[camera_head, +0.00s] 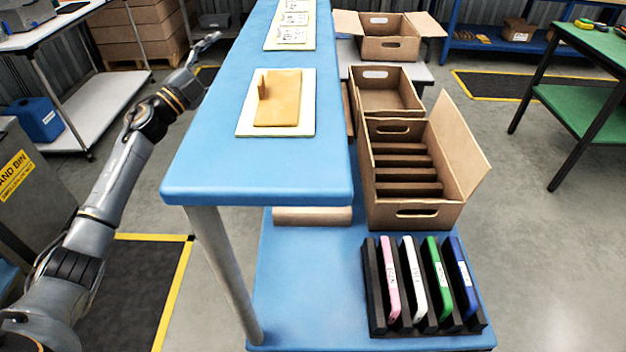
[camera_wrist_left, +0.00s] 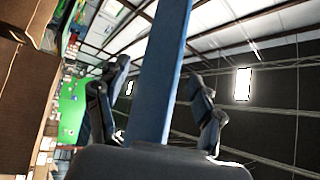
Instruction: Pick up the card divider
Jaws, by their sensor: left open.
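The card divider appears to be the flat tan piece (camera_head: 278,98) with a small upright tab at its left side. It lies on a white mat (camera_head: 246,122) on the blue table (camera_head: 270,172). My left gripper (camera_head: 207,46) is off the table's left edge, apart from the tan piece and to its upper left in the head view. In the left wrist view its two fingers (camera_wrist_left: 157,105) are spread, with a blue bar, probably the table seen edge-on, showing between them. The tan piece cannot be made out there. My right gripper is not in view.
A black rack (camera_head: 374,290) holds pink, white, green and blue panels. White cards (camera_head: 292,20) lie farther up the table. The table's near part is clear.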

